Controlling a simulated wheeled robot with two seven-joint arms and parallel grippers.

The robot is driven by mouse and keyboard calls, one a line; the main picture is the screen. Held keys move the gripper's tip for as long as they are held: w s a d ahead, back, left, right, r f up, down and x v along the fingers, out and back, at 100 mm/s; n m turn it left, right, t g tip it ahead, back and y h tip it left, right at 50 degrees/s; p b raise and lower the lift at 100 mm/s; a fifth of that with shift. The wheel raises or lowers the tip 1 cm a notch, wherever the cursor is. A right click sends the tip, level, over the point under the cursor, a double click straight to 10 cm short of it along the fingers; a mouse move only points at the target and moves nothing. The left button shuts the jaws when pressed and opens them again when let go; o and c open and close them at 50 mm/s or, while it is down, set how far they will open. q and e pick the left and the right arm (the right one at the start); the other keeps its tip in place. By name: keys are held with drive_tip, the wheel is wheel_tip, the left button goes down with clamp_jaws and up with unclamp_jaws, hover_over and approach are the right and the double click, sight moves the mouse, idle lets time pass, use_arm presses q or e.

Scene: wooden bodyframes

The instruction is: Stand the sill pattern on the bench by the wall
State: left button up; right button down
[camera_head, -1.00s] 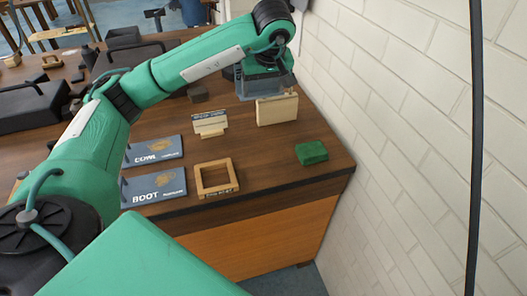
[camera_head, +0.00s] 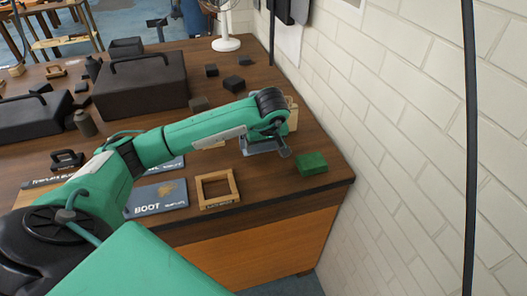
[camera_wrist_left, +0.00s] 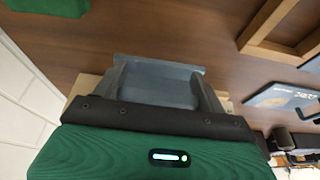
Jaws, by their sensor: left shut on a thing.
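My left gripper (camera_head: 264,143) is shut on a grey-blue piece (camera_head: 262,150), low over the near right part of the bench (camera_head: 262,190). In the left wrist view the piece (camera_wrist_left: 160,92) sits between the two grey fingers. I take it for the sill pattern, but no label on it can be read. Whether it touches the bench top I cannot tell. A pale wooden block (camera_head: 292,113) stands just beyond the gripper, partly hidden by the arm. My right gripper is not in view.
A green block (camera_head: 312,163) lies right of the gripper near the white brick wall (camera_head: 420,130). A wooden square frame (camera_head: 234,192) and a blue BOOT board (camera_head: 157,196) lie in front.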

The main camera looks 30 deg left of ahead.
use_arm(q)
drive_tip(key=shift+f, duration=0.65)
wheel_tip(320, 180, down, 2)
drive_tip(key=shift+f+p, duration=0.15)
drive_tip(key=shift+p, duration=0.25)
drive_tip(key=shift+f, duration=0.25)
drive_tip(key=o, duration=0.6)
drive_tip(key=shift+f+b, duration=0.1)
drive_tip(key=shift+b, duration=0.2)
drive_tip(key=o, duration=0.5)
drive_tip(key=shift+c, duration=0.2)
